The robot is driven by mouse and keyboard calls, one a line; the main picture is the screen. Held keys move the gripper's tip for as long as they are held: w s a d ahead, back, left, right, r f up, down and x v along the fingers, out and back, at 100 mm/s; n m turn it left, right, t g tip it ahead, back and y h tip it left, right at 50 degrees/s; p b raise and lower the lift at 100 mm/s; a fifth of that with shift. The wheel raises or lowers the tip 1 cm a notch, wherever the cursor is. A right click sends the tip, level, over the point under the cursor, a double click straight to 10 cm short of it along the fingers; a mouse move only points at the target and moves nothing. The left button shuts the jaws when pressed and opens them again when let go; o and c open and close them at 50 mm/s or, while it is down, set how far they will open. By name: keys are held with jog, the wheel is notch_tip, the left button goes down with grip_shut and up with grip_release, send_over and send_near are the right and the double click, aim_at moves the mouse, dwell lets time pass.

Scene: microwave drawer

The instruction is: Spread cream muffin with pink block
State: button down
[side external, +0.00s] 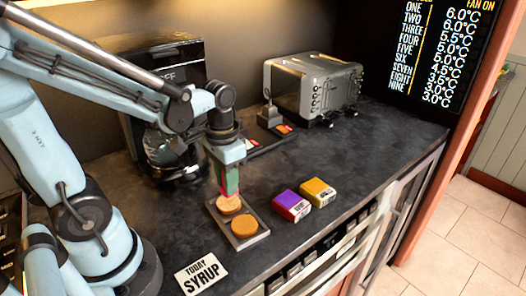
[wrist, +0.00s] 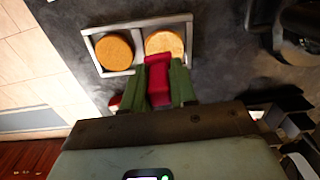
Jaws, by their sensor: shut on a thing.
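My gripper (wrist: 162,84) has green fingers shut on a pink-red block (wrist: 157,80). In the side view my gripper (side external: 230,186) points down above the rear compartment of a grey tray (side external: 254,241). A pale muffin (side external: 229,204) lies in that compartment, just under the block; I cannot tell whether they touch. In the wrist view the pale muffin (wrist: 165,43) is partly hidden by the block's end. A darker orange-brown muffin (side external: 244,224) lies in the other compartment, also seen in the wrist view (wrist: 114,50). The fingers hide most of the block in the side view.
A purple box (side external: 291,205) and a yellow box (side external: 318,192) lie right of the tray. A card reading "TODAY SYRUP" (side external: 201,273) lies in front. A toaster (side external: 312,85) and a coffee machine (side external: 165,105) stand behind. The counter at right is clear.

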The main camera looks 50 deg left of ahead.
jog(key=shift+r, duration=2.15)
jog(key=shift+w, duration=0.2)
jog(key=w+d, duration=0.4)
jog(key=w, duration=0.6)
jog(key=w+d, duration=0.4)
jog(key=w, duration=0.6)
jog(key=shift+s+d+f, duration=0.1)
jog(key=shift+f, duration=1.55)
jog(key=shift+s+d+f, duration=0.1)
jog(key=shift+f, duration=1.5)
jog(key=shift+f, duration=0.55)
jog(key=shift+r, duration=0.15)
